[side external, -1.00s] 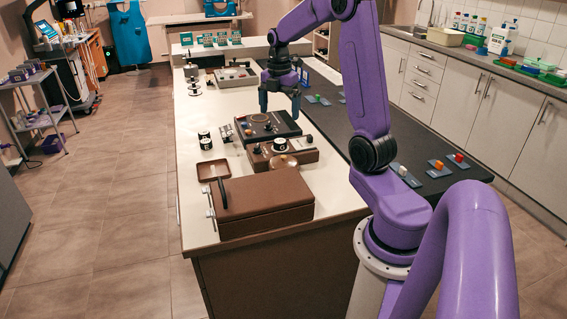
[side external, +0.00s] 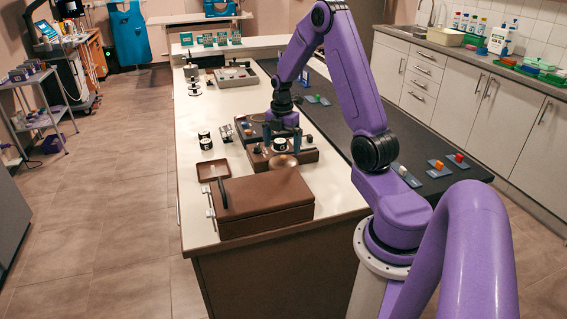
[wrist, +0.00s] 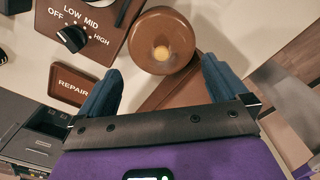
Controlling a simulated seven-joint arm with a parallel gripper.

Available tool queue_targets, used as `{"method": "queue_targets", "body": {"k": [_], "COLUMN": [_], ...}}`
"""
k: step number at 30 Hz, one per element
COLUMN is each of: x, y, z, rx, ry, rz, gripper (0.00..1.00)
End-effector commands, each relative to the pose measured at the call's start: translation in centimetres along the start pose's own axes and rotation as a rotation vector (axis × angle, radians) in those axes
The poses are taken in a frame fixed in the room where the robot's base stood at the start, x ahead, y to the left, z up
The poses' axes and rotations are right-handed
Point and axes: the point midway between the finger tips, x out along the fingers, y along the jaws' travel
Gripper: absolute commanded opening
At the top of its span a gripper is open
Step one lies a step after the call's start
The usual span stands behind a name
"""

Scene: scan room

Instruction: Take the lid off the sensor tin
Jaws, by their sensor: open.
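The sensor tin looks to be the round brown tin with a brown top (wrist: 160,40), seen from above in the wrist view. A small pale yellow knob or spot (wrist: 161,53) sits at its middle. In the side view a round brown shape (side external: 284,161) beside the dial box looks like the same tin. My gripper (wrist: 162,80) is open, its two blue-grey fingers apart, with the tin ahead of and between their tips in the picture. It is empty. In the side view my gripper (side external: 282,146) hangs over the dial box area. The tin's sides are mostly hidden.
A brown dial panel (wrist: 101,45) marked OFF, LOW, MID, HIGH is close beside the tin. A REPAIR plate (wrist: 73,85) lies near the left finger. A large brown case (side external: 262,205) and a brown tray (side external: 214,170) stand nearer the camera. White counter (side external: 200,235) is clear at left.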

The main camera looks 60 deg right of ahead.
Motion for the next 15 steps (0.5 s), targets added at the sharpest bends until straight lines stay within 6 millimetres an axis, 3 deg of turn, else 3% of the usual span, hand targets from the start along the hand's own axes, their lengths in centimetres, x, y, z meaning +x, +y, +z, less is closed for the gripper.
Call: {"method": "queue_targets", "body": {"k": [9, 15], "x": [4.0, 5.1], "y": [-0.4, -0.3], "z": [0.4, 0.4], "rx": [0.0, 0.0], "ry": [0.003, 0.001], "rz": [-0.005, -0.001], "gripper": [1.0, 1.0]}}
